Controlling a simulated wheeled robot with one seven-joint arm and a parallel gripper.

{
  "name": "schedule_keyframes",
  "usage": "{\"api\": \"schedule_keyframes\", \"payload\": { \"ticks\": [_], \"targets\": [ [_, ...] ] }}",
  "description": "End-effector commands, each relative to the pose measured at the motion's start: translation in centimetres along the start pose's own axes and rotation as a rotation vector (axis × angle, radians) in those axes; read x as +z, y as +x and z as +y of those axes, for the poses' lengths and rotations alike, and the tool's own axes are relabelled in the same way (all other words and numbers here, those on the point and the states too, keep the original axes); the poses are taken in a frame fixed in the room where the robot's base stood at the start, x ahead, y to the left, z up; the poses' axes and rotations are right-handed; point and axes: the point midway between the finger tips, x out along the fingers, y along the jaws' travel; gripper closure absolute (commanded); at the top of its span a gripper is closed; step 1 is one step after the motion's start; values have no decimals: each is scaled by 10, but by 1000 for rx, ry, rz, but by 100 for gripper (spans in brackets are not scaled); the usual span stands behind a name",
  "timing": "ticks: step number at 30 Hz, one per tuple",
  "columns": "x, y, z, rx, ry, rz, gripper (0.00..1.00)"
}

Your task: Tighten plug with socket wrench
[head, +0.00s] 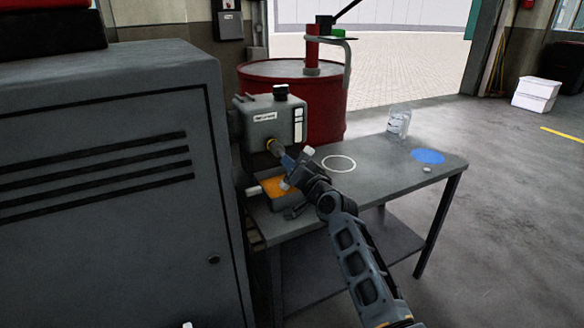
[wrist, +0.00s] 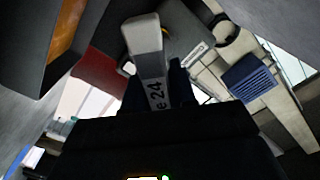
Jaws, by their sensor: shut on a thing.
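The grey housing (head: 274,122) stands at the back left of the bench. A brass-coloured piece (head: 273,147), seemingly the plug, shows low on its front. My gripper (head: 298,172) is shut on the socket wrench (head: 287,162), whose blue-grey end points at the plug and appears to meet it; I cannot tell whether it is seated. Pale ends of the wrench stick out on both sides of my gripper. In the wrist view the pale grey wrench (wrist: 146,45), with lettering ending in "e 24", rises between the dark fingers. The plug cannot be made out there.
A tray of orange-brown fluid (head: 282,187) lies below the housing. The bench (head: 385,165) carries a white ring, a blue disc (head: 428,156), a clear jar (head: 398,121) and a small pale piece. A grey cabinet (head: 120,200) stands close at left. A red drum (head: 325,95) stands behind.

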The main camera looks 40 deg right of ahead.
Motion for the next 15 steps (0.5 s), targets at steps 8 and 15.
{"api": "schedule_keyframes", "payload": {
  "ticks": [8,15],
  "targets": [
    [2,0,3,-1,-259,5,100],
    [1,0,3,-1,-460,6,100]
  ]
}}
